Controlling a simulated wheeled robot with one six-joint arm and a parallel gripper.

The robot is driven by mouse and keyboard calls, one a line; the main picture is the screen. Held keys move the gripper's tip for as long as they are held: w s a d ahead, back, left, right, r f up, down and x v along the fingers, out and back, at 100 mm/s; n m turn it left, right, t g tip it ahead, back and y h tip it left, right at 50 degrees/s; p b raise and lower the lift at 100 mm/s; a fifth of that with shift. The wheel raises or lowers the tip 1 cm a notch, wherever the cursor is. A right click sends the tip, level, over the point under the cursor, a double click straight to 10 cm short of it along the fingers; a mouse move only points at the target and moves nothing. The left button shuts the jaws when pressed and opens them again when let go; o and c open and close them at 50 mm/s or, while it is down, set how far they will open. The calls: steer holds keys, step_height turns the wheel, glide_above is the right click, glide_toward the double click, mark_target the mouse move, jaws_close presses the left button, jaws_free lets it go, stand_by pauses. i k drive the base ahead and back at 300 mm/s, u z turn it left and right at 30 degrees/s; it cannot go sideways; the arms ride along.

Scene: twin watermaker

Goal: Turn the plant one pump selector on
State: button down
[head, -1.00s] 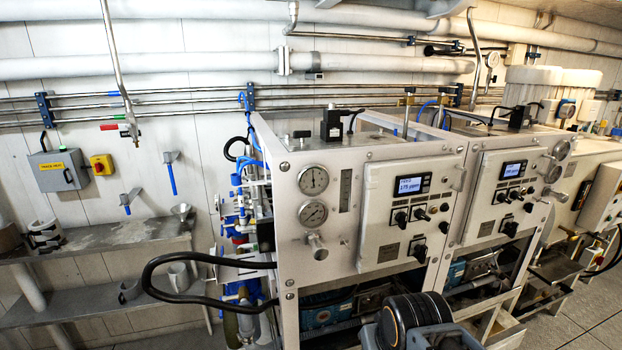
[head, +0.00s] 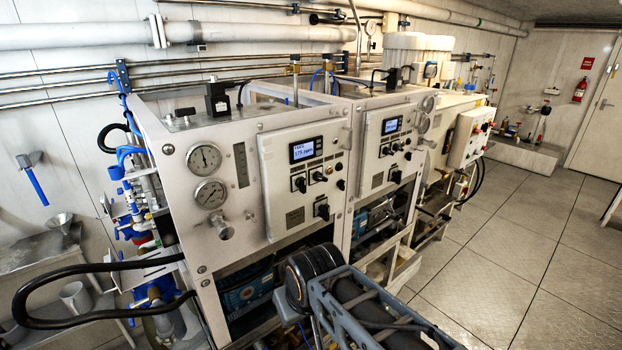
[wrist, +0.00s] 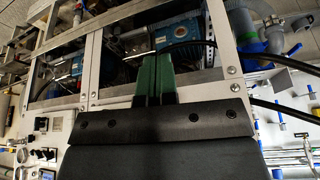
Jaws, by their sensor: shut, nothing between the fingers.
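The nearer watermaker cabinet, which I take for plant one, has a white control panel (head: 303,178) with a lit display (head: 305,149). Below the display are black selector knobs, an upper left one (head: 299,184), an upper right one (head: 318,175) and a lower one (head: 322,211). Their labels are too small to read, so I cannot tell which is the pump selector. In the wrist view my gripper (wrist: 154,60) shows green fingers together and empty, apart from any knob. Panel knobs also show small at that view's lower left. In the head view my arm is at bottom centre; its fingers are hidden.
A second similar cabinet (head: 390,150) stands to the right. Two gauges (head: 205,157) and a metal knob (head: 221,229) are left of the panel. A black hose (head: 90,268) loops out at left. Open tiled floor (head: 520,240) lies at right.

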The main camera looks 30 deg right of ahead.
mark_target(317, 176)
steer(key=u, duration=1.2)
steer(key=k, duration=0.65)
steer(key=z, duration=1.15)
steer(key=i, duration=0.5)
steer(key=u, duration=0.05)
